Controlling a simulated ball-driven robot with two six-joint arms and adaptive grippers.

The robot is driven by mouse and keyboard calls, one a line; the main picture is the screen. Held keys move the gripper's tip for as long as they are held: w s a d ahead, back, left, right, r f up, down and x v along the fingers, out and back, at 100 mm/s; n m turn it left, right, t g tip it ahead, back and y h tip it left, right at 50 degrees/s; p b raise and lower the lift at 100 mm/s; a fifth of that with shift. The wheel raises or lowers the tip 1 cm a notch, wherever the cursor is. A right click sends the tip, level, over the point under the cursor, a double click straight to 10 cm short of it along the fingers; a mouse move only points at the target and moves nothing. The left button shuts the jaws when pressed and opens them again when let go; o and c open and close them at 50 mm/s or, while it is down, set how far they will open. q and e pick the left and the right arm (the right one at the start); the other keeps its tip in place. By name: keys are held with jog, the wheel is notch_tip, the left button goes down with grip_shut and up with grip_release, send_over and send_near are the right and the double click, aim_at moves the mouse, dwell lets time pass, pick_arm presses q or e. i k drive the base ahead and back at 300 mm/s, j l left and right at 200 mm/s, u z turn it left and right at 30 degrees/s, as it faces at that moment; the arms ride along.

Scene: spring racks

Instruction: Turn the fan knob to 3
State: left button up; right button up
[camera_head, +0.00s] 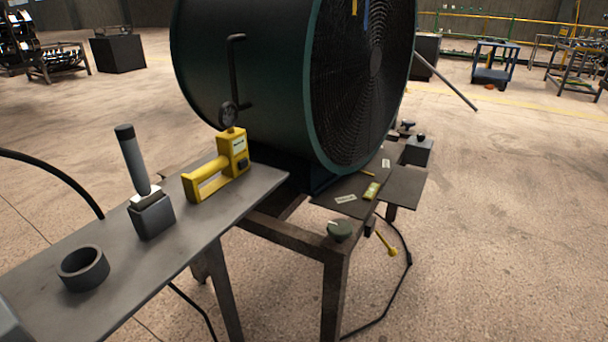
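A large dark green drum fan (240,75) stands on a metal frame, its round grille (365,75) facing right. A round dark green knob (340,231) sits at the front corner of the frame, below the fan. It has a small pale mark near its top; I cannot read any number or tell its setting. Neither of my grippers is in view, and nothing touches the knob.
A grey bench (110,285) at the left holds a grey ring (83,268), a dark-handled tool in a block (152,215) and a yellow device (217,172). A yellow-tipped lever (386,244) and a black cable (408,262) hang right of the knob.

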aim_at(421, 137)
jog(key=i+l+u, duration=0.15)
jog(key=u, duration=0.15)
jog(key=i+l+u, duration=0.1)
jog(key=l+u, duration=0.5)
jog(key=i+l, duration=0.05)
jog(key=l, duration=0.05)
